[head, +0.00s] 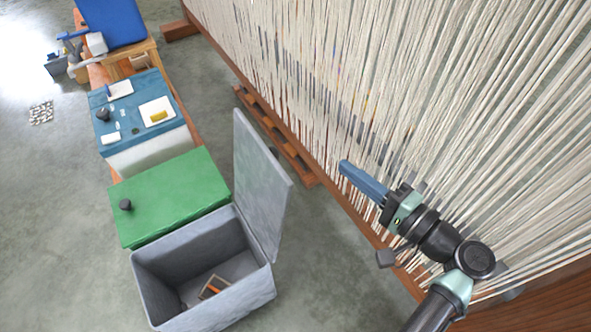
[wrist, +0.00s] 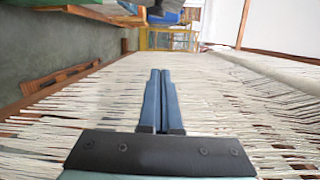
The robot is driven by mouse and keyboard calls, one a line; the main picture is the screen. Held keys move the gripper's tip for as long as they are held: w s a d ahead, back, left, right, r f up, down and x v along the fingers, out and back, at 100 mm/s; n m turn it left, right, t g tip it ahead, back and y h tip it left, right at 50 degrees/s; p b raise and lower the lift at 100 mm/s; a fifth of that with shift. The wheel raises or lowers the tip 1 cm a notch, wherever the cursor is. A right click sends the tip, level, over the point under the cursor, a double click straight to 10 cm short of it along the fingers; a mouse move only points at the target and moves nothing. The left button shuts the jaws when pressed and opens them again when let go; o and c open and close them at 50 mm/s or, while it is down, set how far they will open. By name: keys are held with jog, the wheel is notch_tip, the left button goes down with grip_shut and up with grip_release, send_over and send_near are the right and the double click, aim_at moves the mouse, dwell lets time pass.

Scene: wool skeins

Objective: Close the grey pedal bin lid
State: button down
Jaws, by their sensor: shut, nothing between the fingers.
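The grey pedal bin (head: 213,309) stands at the lower middle of the head view. Its lid (head: 260,185) is open and stands nearly upright along the bin's right side. A small orange-brown framed object (head: 213,287) lies inside on the bin floor. My gripper (head: 343,165) is to the right of the lid, clear of it, in front of the hanging wool strands. Its blue fingers are shut together and empty. The wrist view shows the closed fingers (wrist: 160,75) pointing along the strands; the bin and lid are not visible there.
Dense cream wool strands (head: 450,110) fill the right side, close to my gripper. A green-topped box (head: 170,195) and a blue-topped table (head: 140,120) stand beyond the bin. A wooden pallet (head: 275,135) lies behind the lid. Bare floor (head: 325,240) separates bin and strands.

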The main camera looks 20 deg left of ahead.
jog(key=a+f+y+b, duration=0.1)
jog(key=a+b, duration=0.3)
jog(key=a, duration=0.7)
jog(key=shift+w+a+f+m, duration=0.2)
jog(key=shift+w+f+m, duration=0.05)
jog(key=shift+w+m, duration=0.05)
